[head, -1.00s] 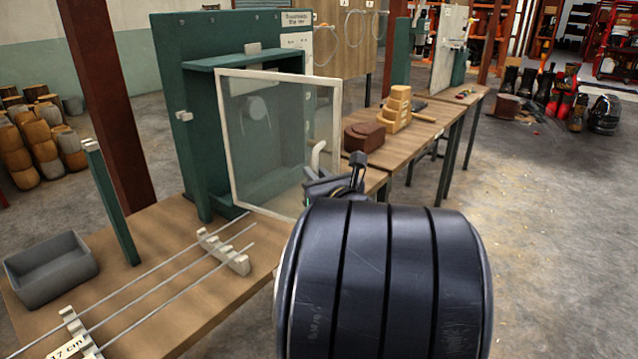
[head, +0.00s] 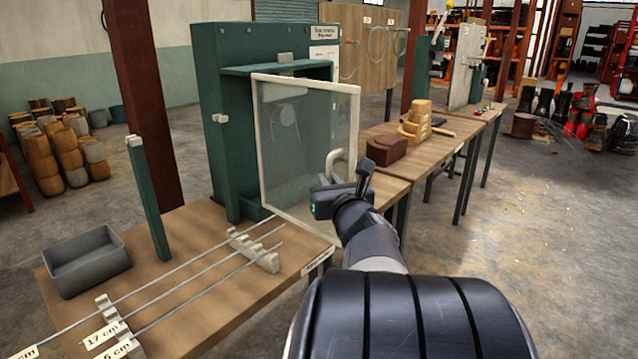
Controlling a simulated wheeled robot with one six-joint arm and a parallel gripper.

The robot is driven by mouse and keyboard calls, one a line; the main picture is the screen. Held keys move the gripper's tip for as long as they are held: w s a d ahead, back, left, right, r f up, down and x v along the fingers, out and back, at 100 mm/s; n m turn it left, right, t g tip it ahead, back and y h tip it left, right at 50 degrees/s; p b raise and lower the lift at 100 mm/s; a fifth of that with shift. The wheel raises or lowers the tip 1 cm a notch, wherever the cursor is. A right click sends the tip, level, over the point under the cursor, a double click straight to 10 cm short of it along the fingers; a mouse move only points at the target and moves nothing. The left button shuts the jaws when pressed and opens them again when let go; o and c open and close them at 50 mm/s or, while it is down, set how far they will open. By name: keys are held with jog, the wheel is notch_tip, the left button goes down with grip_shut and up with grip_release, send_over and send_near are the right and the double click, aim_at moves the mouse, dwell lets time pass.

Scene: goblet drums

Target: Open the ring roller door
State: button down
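The ring roller door (head: 300,150) is a clear pane in a pale frame on the front of the green ring roller cabinet (head: 222,110). It stands ajar, its right side swung out from the cabinet. A pale curved handle (head: 331,160) is on the door's right side. My gripper (head: 345,186) is right at the handle's lower end, in front of the door's lower right part. The fingers are small and partly hidden, so I cannot tell whether they touch or hold the handle.
The bench (head: 205,290) in front carries thin metal rods on pale notched supports (head: 255,252), a grey bin (head: 88,262) and a green post (head: 148,200). Brown and yellow wooden blocks (head: 415,125) stand on the table behind. Open floor lies to the right.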

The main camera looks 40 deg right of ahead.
jog(key=c, duration=1.5)
grip_release()
jog(key=shift+w, duration=0.1)
jog(key=shift+c, duration=0.2)
jog(key=p+v, duration=0.3)
jog(key=v, duration=0.8)
jog(key=shift+w, duration=0.15)
jog(key=b+x, duration=0.3)
jog(key=x, duration=0.7)
jog(key=shift+w+d, duration=0.2)
jog(key=shift+w, duration=0.15)
jog(key=shift+d, duration=0.1)
